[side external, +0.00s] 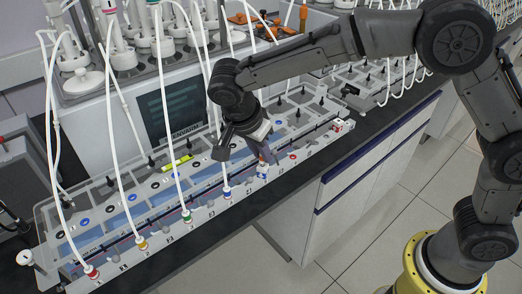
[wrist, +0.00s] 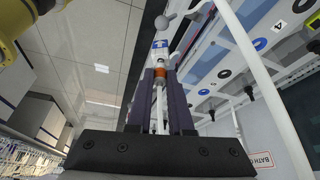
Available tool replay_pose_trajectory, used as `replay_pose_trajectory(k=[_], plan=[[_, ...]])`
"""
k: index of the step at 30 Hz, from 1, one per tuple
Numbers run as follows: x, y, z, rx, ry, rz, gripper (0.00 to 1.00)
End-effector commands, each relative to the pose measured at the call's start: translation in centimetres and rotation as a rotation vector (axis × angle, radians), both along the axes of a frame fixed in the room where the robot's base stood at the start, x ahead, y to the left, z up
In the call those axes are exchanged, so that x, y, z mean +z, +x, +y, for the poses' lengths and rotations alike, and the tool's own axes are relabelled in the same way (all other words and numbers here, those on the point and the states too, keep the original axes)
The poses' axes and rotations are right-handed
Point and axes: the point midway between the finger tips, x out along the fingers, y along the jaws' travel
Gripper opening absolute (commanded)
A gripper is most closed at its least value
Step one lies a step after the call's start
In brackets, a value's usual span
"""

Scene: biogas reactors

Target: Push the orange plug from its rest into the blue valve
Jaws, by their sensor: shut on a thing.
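My gripper (wrist: 161,76) has its two dark purple fingers shut on the orange plug (wrist: 160,72) at their tips. A white tube runs back from the plug between the fingers. Just beyond the plug, in line with it, is the white and blue valve (wrist: 160,44); I cannot tell whether the plug is inside it or only close to it. In the side view my gripper (side external: 267,160) points down at the front edge of the reactor rack, just above the blue valve (side external: 262,174). The plug is too small and covered there to make out.
The clear-lidded rack (side external: 120,213) runs along the dark bench. Tubes lead to red, yellow, green and another blue valve (side external: 227,192) to the left. A red valve (side external: 293,156) is to the right. A yellow marker (side external: 176,163) lies on the lid. White tubes hang close by.

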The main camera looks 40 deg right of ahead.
Motion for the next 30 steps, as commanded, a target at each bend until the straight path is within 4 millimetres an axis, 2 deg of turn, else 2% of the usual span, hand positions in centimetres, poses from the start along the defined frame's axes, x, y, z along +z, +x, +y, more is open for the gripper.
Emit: replay_pose_trajectory(k=[30], plan=[[-1.2,0.0,0.0,0.0,-0.002,0.002,0.0]])
